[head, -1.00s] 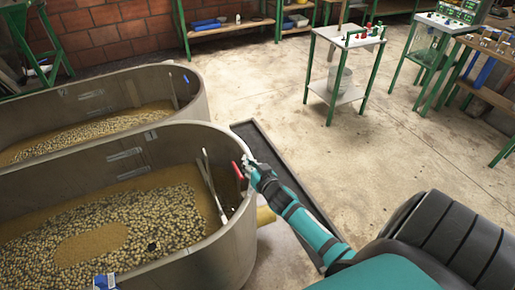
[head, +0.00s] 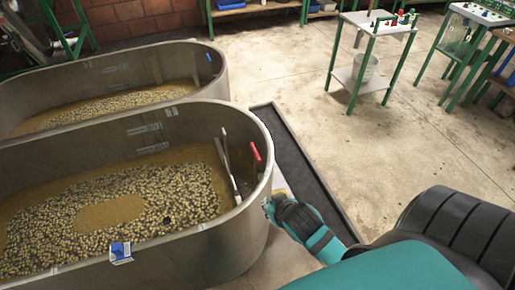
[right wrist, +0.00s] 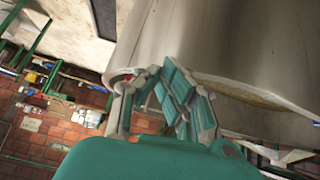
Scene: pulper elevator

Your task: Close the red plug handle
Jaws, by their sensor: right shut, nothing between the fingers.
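The red plug handle (head: 256,151) stands at the right end of the nearer grey tank (head: 258,200), just inside its rim, beside pale upright rods. A small red patch (right wrist: 127,76) shows at the tank edge in the right wrist view; I cannot tell if it is the handle. My right gripper (head: 269,207) is outside the tank wall, below the handle in the picture and apart from it. In the right wrist view its fingers (right wrist: 155,85) are close to the tank's outer wall, shut and empty. My left gripper is not in view.
The tank holds pale beans in brown liquid; a second tank (head: 212,92) stands behind. A dark floor channel (head: 300,165) runs right of the tank. Open floor lies beyond, with a small white-topped table (head: 375,22).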

